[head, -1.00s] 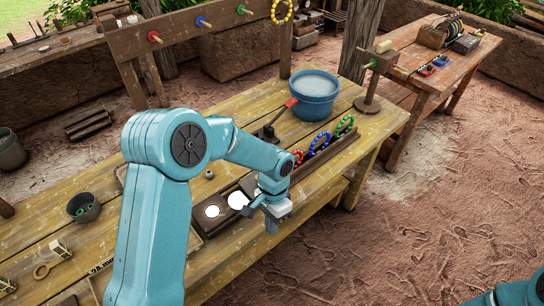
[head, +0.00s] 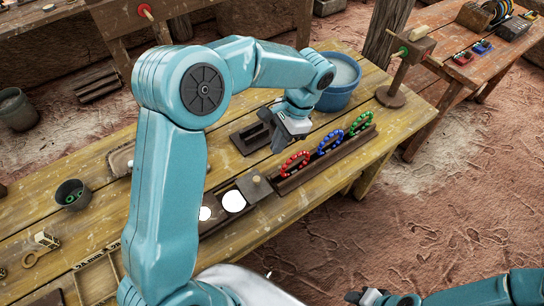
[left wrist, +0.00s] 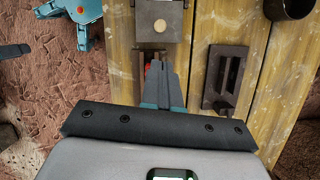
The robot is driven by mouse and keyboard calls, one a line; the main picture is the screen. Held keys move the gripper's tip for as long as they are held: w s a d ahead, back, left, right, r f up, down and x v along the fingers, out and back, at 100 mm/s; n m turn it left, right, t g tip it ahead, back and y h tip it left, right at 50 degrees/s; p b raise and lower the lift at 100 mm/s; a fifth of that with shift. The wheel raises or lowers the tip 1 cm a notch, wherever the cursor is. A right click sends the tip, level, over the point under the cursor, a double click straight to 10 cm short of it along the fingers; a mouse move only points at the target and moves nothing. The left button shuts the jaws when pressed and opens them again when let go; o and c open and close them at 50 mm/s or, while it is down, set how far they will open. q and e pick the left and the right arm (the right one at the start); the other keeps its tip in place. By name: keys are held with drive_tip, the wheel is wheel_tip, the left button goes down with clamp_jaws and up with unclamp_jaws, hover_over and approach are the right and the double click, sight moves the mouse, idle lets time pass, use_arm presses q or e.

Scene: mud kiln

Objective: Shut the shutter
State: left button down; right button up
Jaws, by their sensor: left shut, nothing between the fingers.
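The shutter appears to be a small grey plate (head: 255,188) with a pale knob, on a long dark box (head: 215,226) on the wooden bench. Two bright round openings (head: 234,201) show uncovered to the left of the plate. In the left wrist view the plate (left wrist: 158,22) and its round knob lie just beyond my fingertips. My left gripper (head: 282,143) is shut and empty, above the bench behind the box, apart from the plate. It also shows in the left wrist view (left wrist: 159,68). My right gripper (head: 358,297) is only partly seen at the bottom edge.
A rack with red, blue and green bead rings (head: 328,143) stands right of the plate. A dark slotted block (head: 250,138) lies behind. A blue bucket (head: 340,88) and a wooden post stand (head: 391,96) are farther right. A cup (head: 74,194) stands at left.

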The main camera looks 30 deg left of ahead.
use_arm(q)
drive_tip(key=p, duration=0.1)
hover_over(261, 182)
drive_tip(key=w+d, duration=0.1)
drive_tip(key=w, duration=0.1)
wheel_tip(261, 182, down, 8)
drive_tip(key=shift+s+f, duration=0.1)
drive_tip(key=shift+f, duration=0.6)
drive_tip(key=shift+s, duration=0.1)
drive_tip(key=shift+r, duration=0.1)
